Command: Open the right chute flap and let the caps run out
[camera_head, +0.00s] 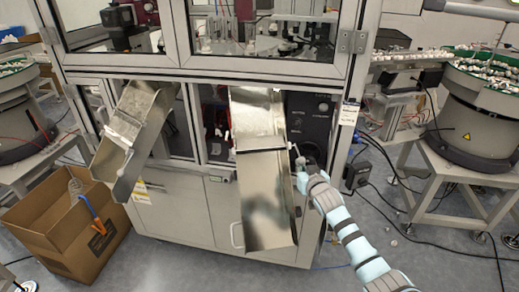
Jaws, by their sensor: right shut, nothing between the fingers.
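The right chute (256,115) is a shiny metal trough on the front of the machine. Its lower metal plate (265,200), which looks like the flap, hangs steeply down in front of the cabinet doors. A thin pale wire handle (236,238) shows at the plate's lower left edge. My right gripper (300,162) is shut and empty, close to the plate's upper right edge; I cannot tell whether it touches. No caps can be made out on the right chute. My left gripper is not in view.
The left chute (130,130) slants down toward an open cardboard box (68,228) on the floor. No box shows under the right chute. Feeder bowls stand at the far left and right (475,120). Cables lie on the floor at right.

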